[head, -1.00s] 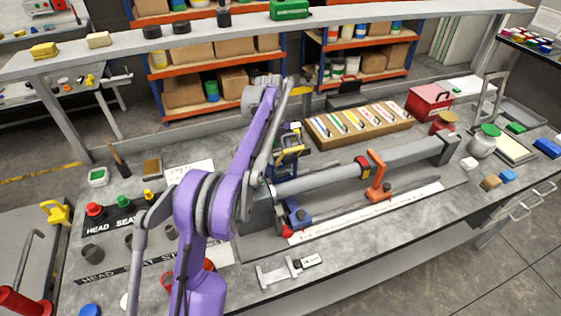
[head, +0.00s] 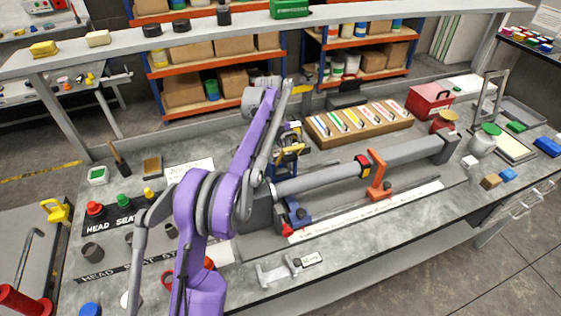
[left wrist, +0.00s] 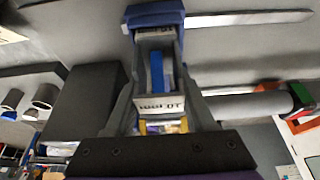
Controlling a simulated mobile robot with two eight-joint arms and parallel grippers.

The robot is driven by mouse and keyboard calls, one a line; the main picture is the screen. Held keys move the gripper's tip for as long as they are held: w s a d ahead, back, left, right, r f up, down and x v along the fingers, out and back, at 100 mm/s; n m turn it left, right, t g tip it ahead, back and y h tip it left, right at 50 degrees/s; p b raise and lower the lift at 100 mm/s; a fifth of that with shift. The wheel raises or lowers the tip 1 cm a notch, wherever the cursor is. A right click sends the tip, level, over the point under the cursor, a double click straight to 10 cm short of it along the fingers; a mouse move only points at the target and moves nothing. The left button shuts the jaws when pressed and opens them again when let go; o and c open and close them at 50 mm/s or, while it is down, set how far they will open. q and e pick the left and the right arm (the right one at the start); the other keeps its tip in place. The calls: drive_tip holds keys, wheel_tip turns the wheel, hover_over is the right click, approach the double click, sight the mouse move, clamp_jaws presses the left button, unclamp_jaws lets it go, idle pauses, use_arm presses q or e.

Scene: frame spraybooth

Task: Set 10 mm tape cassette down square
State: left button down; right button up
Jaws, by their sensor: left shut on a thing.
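My left gripper (left wrist: 157,95) is shut on a small pale tape cassette (left wrist: 156,100) with a blue stripe down its face. Its printed label is upside down and cannot be read with certainty. In the head view my left gripper (head: 288,152) is behind my purple arm, over the bench near the left end of the grey tube; the cassette is hard to make out there. Several cassettes with coloured stripes stand in the wooden rack (head: 323,137) to the right of it. My right gripper is not in view.
A grey tube (head: 320,180) in a fixture with an orange clamp (head: 376,173) runs along the bench. A caliper (head: 290,268) lies at the front edge. A red box (head: 429,99) stands behind. Coloured buttons (head: 95,209) sit at the left.

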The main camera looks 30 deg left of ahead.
sight(280, 149)
use_arm(q)
drive_tip(key=shift+f, duration=0.4)
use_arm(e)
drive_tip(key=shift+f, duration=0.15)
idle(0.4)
use_arm(q)
drive_tip(key=shift+c, duration=0.8)
unclamp_jaws()
drive_tip(key=shift+o, duration=0.2)
drive_tip(key=shift+o, duration=0.6)
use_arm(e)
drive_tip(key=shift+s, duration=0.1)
use_arm(q)
drive_tip(key=shift+r+p, duration=1.3)
drive_tip(key=shift+r, duration=1.75)
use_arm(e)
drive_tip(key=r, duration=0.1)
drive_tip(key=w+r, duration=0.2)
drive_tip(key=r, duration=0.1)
use_arm(q)
drive_tip(key=shift+a, duration=0.1)
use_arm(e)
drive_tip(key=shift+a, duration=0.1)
